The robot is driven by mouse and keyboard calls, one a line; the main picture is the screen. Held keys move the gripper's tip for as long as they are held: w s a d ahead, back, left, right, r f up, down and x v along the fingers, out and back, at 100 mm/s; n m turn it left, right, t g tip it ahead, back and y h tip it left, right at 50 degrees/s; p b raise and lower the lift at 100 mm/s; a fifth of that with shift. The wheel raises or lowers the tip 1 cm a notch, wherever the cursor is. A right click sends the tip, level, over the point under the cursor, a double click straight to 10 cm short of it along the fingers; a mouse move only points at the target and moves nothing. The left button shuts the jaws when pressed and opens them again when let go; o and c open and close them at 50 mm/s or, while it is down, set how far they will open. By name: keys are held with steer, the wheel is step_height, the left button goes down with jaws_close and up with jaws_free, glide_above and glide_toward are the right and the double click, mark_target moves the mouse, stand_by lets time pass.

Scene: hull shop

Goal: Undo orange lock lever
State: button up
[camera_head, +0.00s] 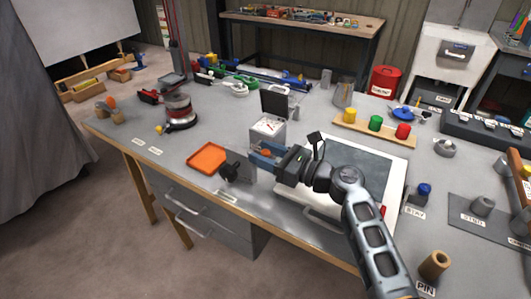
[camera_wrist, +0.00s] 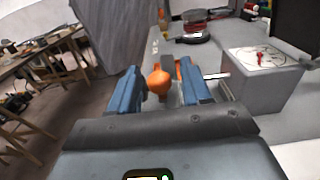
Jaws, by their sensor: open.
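My gripper (camera_head: 264,157) reaches left over the bench, with its blue fingers beside a grey upright plate with a black part (camera_head: 237,168). In the wrist view, my gripper (camera_wrist: 162,82) is open. The orange ball-shaped knob of the lock lever (camera_wrist: 160,82) shows between the two fingers, closer to the left one. A narrow orange strip (camera_wrist: 178,70) stands just behind it, beside a grey post. I cannot tell whether a finger touches the knob. In the head view the lever is mostly hidden by my fingers.
An orange tray (camera_head: 207,158) lies to the left. A red and grey round tool (camera_head: 180,112) stands further back. The bench's front edge is close to the plate.

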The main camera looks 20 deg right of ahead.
jaws_close()
stand_by(0.4)
steer(key=shift+d, duration=0.1)
steer(key=w+n+g+y+b, duration=0.1)
steer(key=n+g+y+b, duration=0.1)
steer(key=n+g+b, duration=0.1)
steer(key=w+d+n+g+y+b, duration=0.1)
steer(key=n+g+y+b, duration=0.2)
steer(key=n+g+b, duration=0.1)
steer(key=w+d+n+g+y+b, duration=0.1)
steer(key=n+g+y+b, duration=0.1)
steer(key=g+b, duration=0.3)
steer(key=shift+w+d+f+n+g+b, duration=0.1)
steer(key=shift+w+n+g+b, duration=0.1)
steer(key=shift+n+g, duration=0.35)
steer(key=shift+w+d+f+n+g+b, duration=0.1)
steer(key=shift+w+n+g+b, duration=0.2)
steer(key=shift+g, duration=0.45)
steer(key=shift+r+n+g, duration=0.15)
steer(key=shift+n+g, duration=0.1)
steer(key=shift+g, duration=0.05)
